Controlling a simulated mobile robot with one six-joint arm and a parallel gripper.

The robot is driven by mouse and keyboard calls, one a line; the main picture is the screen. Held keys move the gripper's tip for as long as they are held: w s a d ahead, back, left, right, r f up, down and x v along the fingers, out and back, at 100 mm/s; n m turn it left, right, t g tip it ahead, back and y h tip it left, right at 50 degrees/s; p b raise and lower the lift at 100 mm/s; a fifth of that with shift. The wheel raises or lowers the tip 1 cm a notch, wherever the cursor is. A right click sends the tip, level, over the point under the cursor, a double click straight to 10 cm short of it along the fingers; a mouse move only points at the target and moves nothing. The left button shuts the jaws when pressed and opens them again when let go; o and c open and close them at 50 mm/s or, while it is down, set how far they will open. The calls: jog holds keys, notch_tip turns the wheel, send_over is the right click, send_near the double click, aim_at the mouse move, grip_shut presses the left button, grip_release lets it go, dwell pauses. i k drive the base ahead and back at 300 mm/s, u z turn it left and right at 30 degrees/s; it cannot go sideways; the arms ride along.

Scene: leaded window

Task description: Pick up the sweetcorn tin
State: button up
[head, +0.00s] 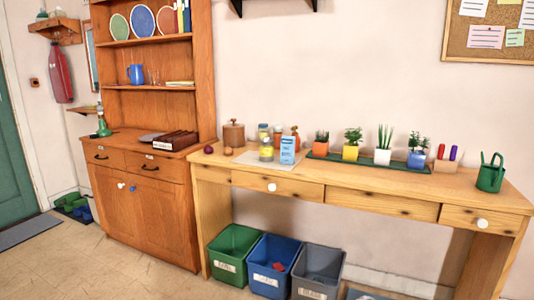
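A small group of containers stands on a pale mat (243,157) towards the left end of the wooden table. Among them are a yellowish container (263,131) at the back and a grey-and-yellow container (266,150) in front. Either might be the sweetcorn tin, but labels are too small to read. A blue-and-white carton (288,150) stands just right of the front one. Orange-brown containers stand behind the carton and are partly hidden. My gripper is not in view.
A brown canister (233,133), a dark red onion-like item (209,149) and a brown round item (228,151) are left of the group. Potted plants stand on a green tray (318,155) to the right. Green, blue and grey bins (318,262) sit below. Floor at front left is clear.

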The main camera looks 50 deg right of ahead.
aim_at(266, 146)
jog(key=i, duration=0.85)
jog(key=u, duration=0.05)
